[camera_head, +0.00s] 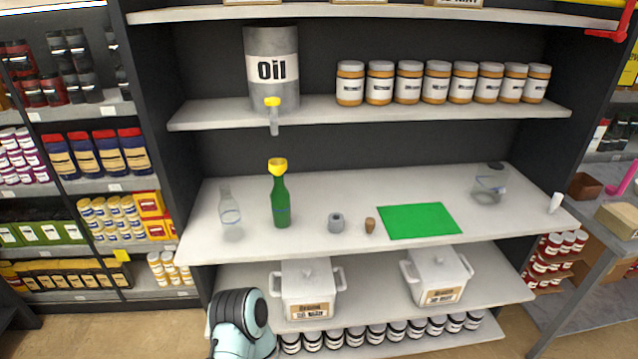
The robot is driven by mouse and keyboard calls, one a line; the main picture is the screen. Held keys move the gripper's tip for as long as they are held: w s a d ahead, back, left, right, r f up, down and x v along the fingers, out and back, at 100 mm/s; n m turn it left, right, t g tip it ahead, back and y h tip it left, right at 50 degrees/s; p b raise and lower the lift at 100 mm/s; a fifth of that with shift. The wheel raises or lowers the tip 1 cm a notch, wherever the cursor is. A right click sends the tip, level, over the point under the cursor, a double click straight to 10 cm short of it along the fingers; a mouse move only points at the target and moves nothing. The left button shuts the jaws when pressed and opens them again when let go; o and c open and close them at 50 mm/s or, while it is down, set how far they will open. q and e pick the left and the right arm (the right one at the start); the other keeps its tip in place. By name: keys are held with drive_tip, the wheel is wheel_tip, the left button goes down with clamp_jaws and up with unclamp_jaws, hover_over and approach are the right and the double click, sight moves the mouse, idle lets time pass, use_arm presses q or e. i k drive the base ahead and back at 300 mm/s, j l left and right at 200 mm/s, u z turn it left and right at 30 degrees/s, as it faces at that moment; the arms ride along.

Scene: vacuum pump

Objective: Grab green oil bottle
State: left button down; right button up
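A green bottle (281,202) stands upright on the middle shelf, with a yellow funnel (278,166) at its mouth. A clear glass bottle (230,213) stands to its left. A grey oil drum (272,68) labelled "Oil" stands on the shelf above, with a yellow-topped tap hanging at its front above the green bottle. Part of my arm, a pale blue link with a black joint, shows at the bottom left, below the shelf. Neither gripper is in view.
Right of the bottle are a small grey cylinder (336,222), a cork (370,225), a green mat (418,220) and a clear glass vessel (489,184). Two white lidded pots (307,286) stand below. The shelf with the oil drum overhangs behind. Bare shelf lies around the bottle.

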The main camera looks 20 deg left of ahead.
sight(280, 194)
drive_tip(key=i+l, duration=0.25)
drive_tip(key=i+u, duration=0.1)
drive_tip(key=u, duration=0.25)
drive_tip(key=i+l+u, duration=0.1)
drive_tip(key=u, duration=0.3)
drive_tip(key=l+u, duration=0.1)
drive_tip(key=u, duration=0.25)
drive_tip(key=i, duration=0.05)
